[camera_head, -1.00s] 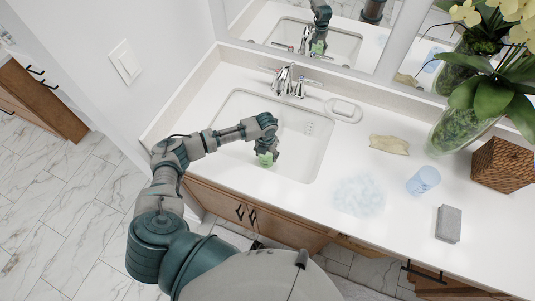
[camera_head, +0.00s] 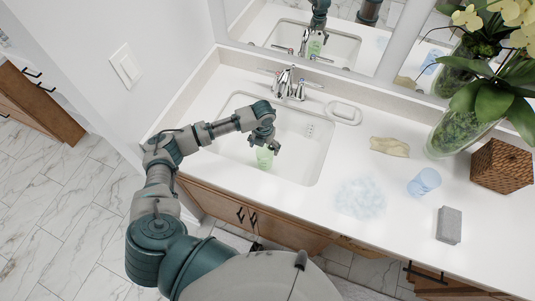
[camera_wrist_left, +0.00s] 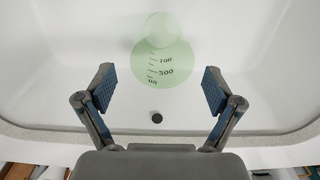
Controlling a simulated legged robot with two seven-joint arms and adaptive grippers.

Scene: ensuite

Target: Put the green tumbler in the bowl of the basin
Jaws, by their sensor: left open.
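The green tumbler (camera_head: 264,158) is inside the white basin bowl (camera_head: 309,152), near its front left part, just below my left gripper. In the left wrist view the translucent tumbler (camera_wrist_left: 166,62) shows dark measuring marks and lies beyond the fingertips, against the white basin. My left gripper (camera_wrist_left: 159,90) is open, with its two blue-padded fingers wide apart and nothing between them. In the head view my left gripper (camera_head: 264,145) hangs over the basin and hides the top of the tumbler. I cannot tell whether the tumbler stands quite upright. My right gripper is not in view.
The chrome faucet (camera_head: 286,82) stands behind the basin, near the mirror. A soap dish (camera_head: 343,112), a tan cloth-like item (camera_head: 390,147), a blue cup (camera_head: 424,181), a grey block (camera_head: 449,224), a wicker box (camera_head: 503,165) and a potted orchid (camera_head: 457,132) occupy the counter to the right.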

